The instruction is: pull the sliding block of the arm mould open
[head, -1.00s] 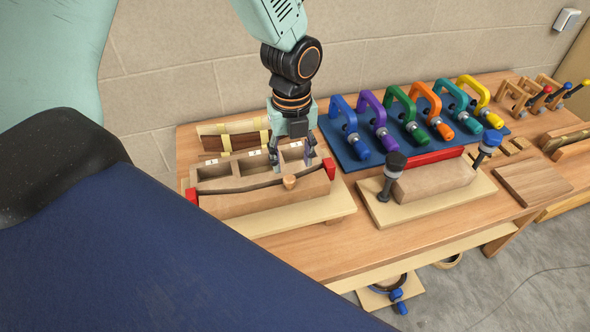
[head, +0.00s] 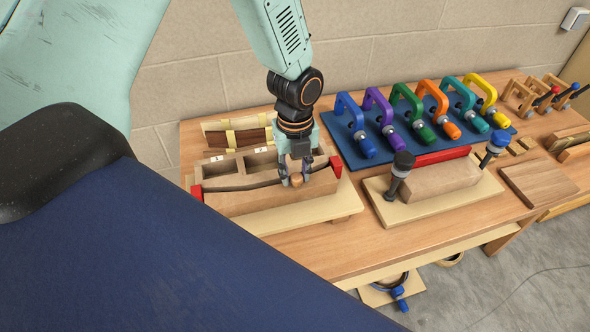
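The arm mould is a pale wooden block on a board (head: 325,213), with red end pieces. A dark curved strip (head: 240,188) runs along the gap in front of its open compartments. Its front sliding block (head: 250,203) has a small round wooden knob (head: 297,180) on top. My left gripper (head: 296,181) points down over the block with one finger on each side of the knob. Whether the fingers press on it is too small to tell. The block and the strip sit close together. My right gripper is not in view.
A blue board (head: 358,155) with several coloured clamps stands behind to the right. A dark and pale striped piece (head: 236,132) lies behind the mould, near the wall.

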